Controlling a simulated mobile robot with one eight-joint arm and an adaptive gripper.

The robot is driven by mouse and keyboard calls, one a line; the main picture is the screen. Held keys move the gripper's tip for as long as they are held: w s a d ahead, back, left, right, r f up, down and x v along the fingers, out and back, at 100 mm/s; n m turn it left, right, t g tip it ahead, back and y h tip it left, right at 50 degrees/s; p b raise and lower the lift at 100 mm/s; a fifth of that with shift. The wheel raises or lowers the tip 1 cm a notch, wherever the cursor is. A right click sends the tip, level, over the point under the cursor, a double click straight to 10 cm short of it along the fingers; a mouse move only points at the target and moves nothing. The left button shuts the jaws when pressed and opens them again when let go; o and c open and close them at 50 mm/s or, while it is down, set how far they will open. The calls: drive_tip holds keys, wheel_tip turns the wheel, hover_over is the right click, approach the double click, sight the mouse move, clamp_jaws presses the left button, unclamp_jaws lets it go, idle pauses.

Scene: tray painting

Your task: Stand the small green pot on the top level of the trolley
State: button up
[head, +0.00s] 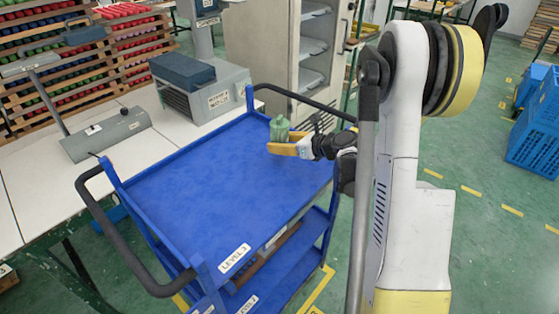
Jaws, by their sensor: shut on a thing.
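The small green pot (280,128) is held upright in my gripper (283,147), toward the far right corner of the trolley. My gripper is shut on the pot, its yellow fingers around the lower part. The trolley (205,192) is blue, and its top level is bare and flat with raised rims. In this view the pot and gripper overlap the top level's far right part. I cannot tell whether the pot's base touches the surface, as the fingers hide it.
Black handles (128,240) curve out from the trolley's near left and far right ends. A white table (110,160) with grey machines (201,90) stands at the left. A white open cabinet (292,50) is behind. Blue crates (535,122) stand on the floor at the right.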

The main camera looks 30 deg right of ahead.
sight(281, 162)
drive_tip(key=shift+s+f, duration=0.4)
drive_tip(key=shift+s, duration=0.05)
wheel_tip(281, 162, down, 4)
drive_tip(key=b, duration=0.2)
drive_tip(key=shift+w+b, duration=0.1)
drive_tip(key=shift+b, duration=0.2)
drive_tip(key=shift+r, duration=0.15)
drive_tip(key=o, duration=0.8)
